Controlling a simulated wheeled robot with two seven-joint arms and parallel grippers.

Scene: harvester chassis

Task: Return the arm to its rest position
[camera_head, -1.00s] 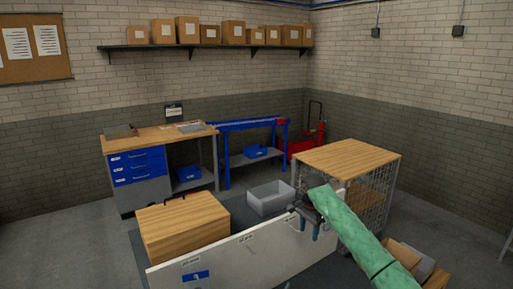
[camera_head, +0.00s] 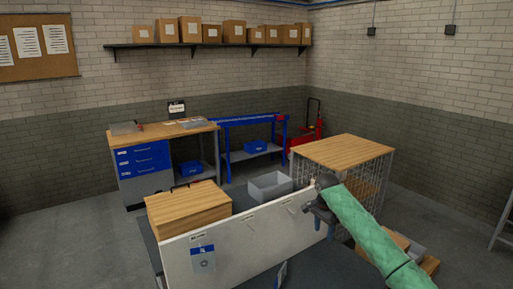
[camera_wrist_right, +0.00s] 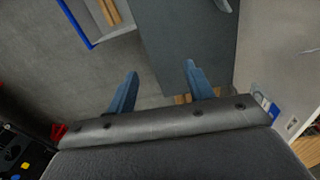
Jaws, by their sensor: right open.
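My right arm, in a green sleeve, comes in from the lower right of the head view. Its dark gripper (camera_head: 325,228) points down with its blue fingers apart, in front of the right end of a long white panel (camera_head: 265,232). In the right wrist view the gripper (camera_wrist_right: 160,86) shows two blue fingers spread, with nothing between them and floor beyond. Whether it touches the panel cannot be told. My left gripper is in neither current view.
A wood-topped mesh cage (camera_head: 342,150) stands close behind the right gripper. Cardboard boxes (camera_head: 428,264) lie below the arm. A wooden box (camera_head: 187,207) and a grey bin (camera_head: 270,186) are behind the panel. Open floor (camera_head: 75,235) lies at the left.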

